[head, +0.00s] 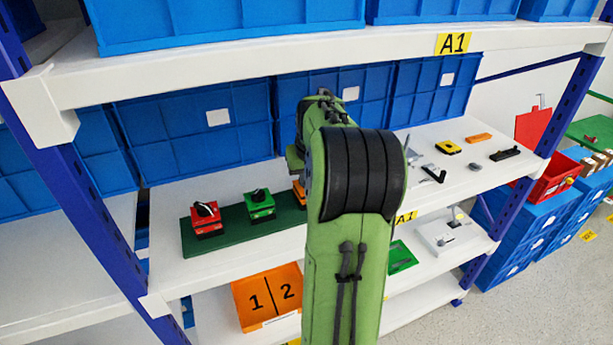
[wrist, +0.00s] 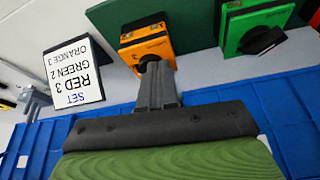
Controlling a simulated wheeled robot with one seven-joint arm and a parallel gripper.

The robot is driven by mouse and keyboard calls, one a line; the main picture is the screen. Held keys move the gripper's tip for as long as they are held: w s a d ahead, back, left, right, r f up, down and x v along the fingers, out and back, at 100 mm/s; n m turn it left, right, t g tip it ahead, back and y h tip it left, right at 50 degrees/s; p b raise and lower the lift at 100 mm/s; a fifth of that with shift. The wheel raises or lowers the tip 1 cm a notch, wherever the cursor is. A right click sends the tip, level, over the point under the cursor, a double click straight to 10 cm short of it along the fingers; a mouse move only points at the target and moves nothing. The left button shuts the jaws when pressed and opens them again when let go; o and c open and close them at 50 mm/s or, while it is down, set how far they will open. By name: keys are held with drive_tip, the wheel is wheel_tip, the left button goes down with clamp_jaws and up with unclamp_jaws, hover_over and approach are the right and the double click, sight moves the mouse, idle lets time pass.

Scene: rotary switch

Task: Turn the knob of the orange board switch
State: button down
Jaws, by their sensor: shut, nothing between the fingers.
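The orange board switch (wrist: 147,40) is in the upper middle of the wrist view, on a dark green board (wrist: 199,22). My gripper (wrist: 156,66) is shut, its fingertips in front of the lower part of the switch face. The knob is mostly hidden behind the fingertips, and I cannot tell whether they touch it. In the head view only a sliver of the orange switch (head: 299,188) shows left of my arm, which hides the gripper. A white sign (wrist: 73,73), upside down in the wrist view, reads SET RED 3, GREEN 2, ORANGE 3.
The green switch (head: 260,207) and red switch (head: 206,220) stand left of the orange one in the head view. Blue bins (head: 203,128) line the shelf behind. An upper shelf board (head: 300,58) lies above. Small tools lie to the right.

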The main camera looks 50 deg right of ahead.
drive_tip(key=shift+w, duration=0.1)
drive_tip(key=m, duration=0.1)
drive_tip(key=w+m+g, duration=0.1)
drive_tip(key=m, duration=0.1)
drive_tip(key=shift+a+m+h+p, duration=0.1)
drive_tip(key=shift+m+h+p, duration=0.2)
drive_tip(key=shift+h+p, duration=0.1)
drive_tip(key=m, duration=0.2)
drive_tip(key=shift+w+m+g+h+p, duration=0.2)
drive_tip(key=shift+m+g+h+p, duration=0.1)
drive_tip(key=shift+m+g+p, duration=0.1)
drive_tip(key=shift+w, duration=0.1)
drive_tip(key=shift+d, duration=0.2)
